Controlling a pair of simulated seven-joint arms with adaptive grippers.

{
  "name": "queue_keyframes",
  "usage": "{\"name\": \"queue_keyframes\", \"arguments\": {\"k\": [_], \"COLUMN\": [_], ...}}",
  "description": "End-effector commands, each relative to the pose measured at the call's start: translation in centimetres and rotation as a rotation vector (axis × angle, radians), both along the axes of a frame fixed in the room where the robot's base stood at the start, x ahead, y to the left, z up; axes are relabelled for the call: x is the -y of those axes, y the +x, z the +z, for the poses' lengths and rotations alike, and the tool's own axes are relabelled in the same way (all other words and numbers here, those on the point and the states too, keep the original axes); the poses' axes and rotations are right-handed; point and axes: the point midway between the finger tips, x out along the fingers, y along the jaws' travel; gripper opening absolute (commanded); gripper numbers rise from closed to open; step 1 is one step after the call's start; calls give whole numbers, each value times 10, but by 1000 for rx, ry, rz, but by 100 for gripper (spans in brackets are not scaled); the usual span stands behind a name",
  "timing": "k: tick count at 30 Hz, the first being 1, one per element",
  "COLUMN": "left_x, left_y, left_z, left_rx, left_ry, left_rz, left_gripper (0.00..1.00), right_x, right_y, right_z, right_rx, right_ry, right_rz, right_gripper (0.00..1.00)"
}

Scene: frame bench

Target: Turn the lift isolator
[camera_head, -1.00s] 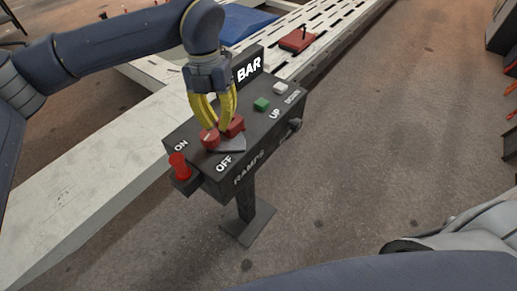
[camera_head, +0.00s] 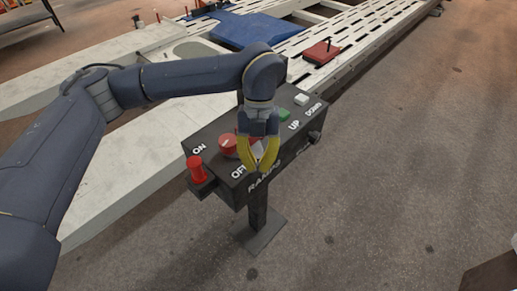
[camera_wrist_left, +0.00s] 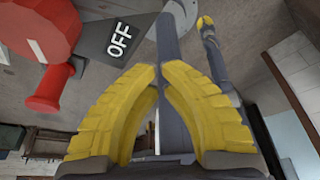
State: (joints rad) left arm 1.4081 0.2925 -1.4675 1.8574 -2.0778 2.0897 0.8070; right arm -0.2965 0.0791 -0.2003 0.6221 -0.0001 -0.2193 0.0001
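A dark control box (camera_head: 206,140) on a post carries the red rotary knob (camera_head: 228,145), with a white mark, between ON and OFF labels. I take this knob as the lift isolator. My left gripper (camera_head: 262,170) is just right of the knob, over the box's front edge by the RAMPS label, and hides part of the OFF side. Its yellow fingertips are together with nothing between them in the left wrist view (camera_wrist_left: 160,72). There the knob (camera_wrist_left: 45,25) is at upper left, apart from the fingers. A small yellow-tipped arm end (camera_wrist_left: 205,22), apparently my right gripper, shows beyond; its fingers are unclear.
A red plunger-like button (camera_head: 197,168) stands on the box's left end. A green button (camera_head: 285,114) and a white button (camera_head: 301,99) are to the right. Behind is the pale lift ramp (camera_head: 160,150) with a red block (camera_head: 322,52).

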Motion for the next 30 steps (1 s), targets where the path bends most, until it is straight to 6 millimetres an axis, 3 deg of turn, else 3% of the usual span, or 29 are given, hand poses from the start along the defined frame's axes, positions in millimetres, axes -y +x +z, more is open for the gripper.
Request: {"name": "queue_keyframes", "arguments": {"k": [7, 15, 30], "left_x": [-1, 1, 2], "left_y": [-15, 17, 27], "left_z": [-40, -39, -38], "left_rx": [-3, 1, 0], "left_ry": [-1, 0, -1], "left_rz": [-1, 3, 1], "left_gripper": [0, 0, 0], "right_x": [2, 2, 2], "right_y": [-10, -6, -5], "right_z": [0, 0, 0], "right_rx": [-12, -9, -6], "right_ry": [-2, -3, -2], "right_rz": [1, 1, 1], "right_gripper": [0, 0, 0]}}
